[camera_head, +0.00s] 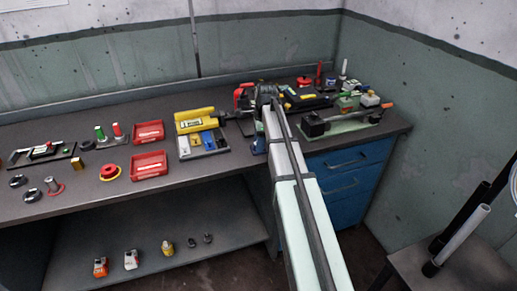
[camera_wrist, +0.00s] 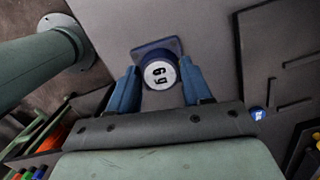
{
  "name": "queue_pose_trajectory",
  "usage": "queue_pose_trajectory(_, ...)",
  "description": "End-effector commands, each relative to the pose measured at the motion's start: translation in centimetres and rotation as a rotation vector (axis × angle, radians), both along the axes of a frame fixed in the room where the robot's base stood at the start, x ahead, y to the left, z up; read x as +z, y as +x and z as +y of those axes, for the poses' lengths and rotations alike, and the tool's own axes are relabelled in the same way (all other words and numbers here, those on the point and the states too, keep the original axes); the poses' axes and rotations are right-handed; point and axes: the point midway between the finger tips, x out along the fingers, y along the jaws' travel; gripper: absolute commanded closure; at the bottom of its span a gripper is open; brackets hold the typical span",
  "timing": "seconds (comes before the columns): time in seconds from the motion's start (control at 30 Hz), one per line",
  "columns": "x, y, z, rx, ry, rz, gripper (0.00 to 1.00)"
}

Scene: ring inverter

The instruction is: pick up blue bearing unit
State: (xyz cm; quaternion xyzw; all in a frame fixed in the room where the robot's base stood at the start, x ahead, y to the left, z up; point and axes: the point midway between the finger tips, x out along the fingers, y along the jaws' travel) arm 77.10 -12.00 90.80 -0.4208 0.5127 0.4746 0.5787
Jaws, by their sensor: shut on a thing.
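The blue bearing unit (camera_wrist: 158,70) shows in the wrist view as a blue block with a flat blue flange and a round white face bearing dark markings. My gripper (camera_wrist: 160,76) has its two blue fingers on either side of the unit and is shut on it. Whether the unit touches the grey surface beyond it cannot be told. In the head view my arm reaches to the bench's right part and hides most of the gripper area. A small dark blue part shows beside the arm there, but I cannot tell what it is.
In the head view, a grey tray (camera_head: 184,156) with a yellow case stands left of my arm on the dark bench. Two red bins (camera_head: 149,168) stand further left. A green-based tool (camera_head: 341,124) and several small items crowd the right. A dark grooved panel (camera_wrist: 285,58) shows in the wrist view.

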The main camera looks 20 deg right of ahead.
Motion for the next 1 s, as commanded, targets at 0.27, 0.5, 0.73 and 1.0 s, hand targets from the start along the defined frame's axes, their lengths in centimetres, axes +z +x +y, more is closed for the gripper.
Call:
queue_pose_trajectory(0.27, 0.0, 0.0, 0.0, 0.0, 0.0, 0.0, 0.83)
queue_pose_trajectory(0.5, 0.1, 0.0, 0.0, 0.0, 0.0, -0.001, 1.0)
queue_pose_trajectory(0.73, 0.2, 0.0, 0.0, 0.0, 0.0, -0.001, 1.0)
queue_pose_trajectory(1.0, 3.1, 0.1, 0.0, 0.001, -0.001, -0.003, 1.0)
